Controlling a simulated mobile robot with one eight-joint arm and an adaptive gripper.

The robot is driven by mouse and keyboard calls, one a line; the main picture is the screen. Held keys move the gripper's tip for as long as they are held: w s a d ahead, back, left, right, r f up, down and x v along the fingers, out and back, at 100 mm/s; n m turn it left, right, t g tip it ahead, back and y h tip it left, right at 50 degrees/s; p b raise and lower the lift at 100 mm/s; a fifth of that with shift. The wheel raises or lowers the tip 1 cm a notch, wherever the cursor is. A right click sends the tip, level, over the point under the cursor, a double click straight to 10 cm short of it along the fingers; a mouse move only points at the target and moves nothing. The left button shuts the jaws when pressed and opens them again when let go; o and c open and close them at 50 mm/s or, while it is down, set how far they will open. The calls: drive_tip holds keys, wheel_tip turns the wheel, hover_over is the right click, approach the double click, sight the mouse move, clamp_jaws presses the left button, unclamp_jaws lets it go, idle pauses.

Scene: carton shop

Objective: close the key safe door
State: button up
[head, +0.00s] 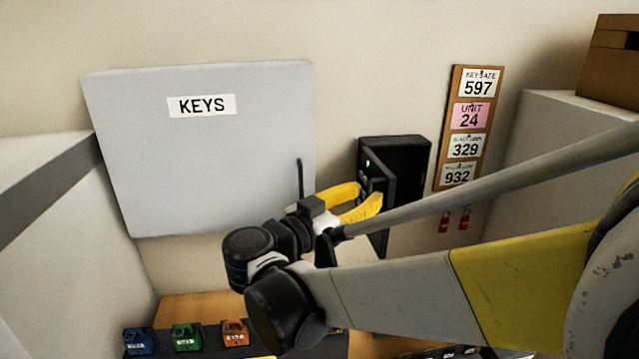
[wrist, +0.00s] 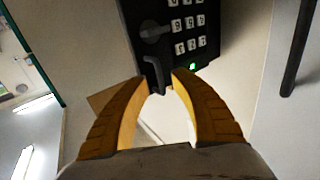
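The black key safe (head: 408,155) is on the wall right of the grey KEYS cabinet. Its door (head: 378,195) stands open, swung out from the box, with a green light on its front. In the wrist view the door front (wrist: 207,30) shows a keypad, a round knob (wrist: 153,32), a small black handle (wrist: 157,75) and the green light. My gripper (head: 366,192) is at the door's front, its yellow fingers apart. In the wrist view the fingertips (wrist: 160,78) lie either side of the handle's lower part. I cannot tell whether they touch it.
The KEYS cabinet (head: 205,150) is close left of my gripper. A tag board (head: 468,128) and red tags (head: 464,218) hang right of the safe. Colored padlocks (head: 186,337) sit below at the left. Wall space under the safe is partly hidden by my arm.

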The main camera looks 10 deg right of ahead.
drive_tip(key=shift+x, duration=1.05)
drive_tip(key=shift+c, duration=0.4)
clamp_jaws()
drive_tip(key=shift+d, duration=0.1)
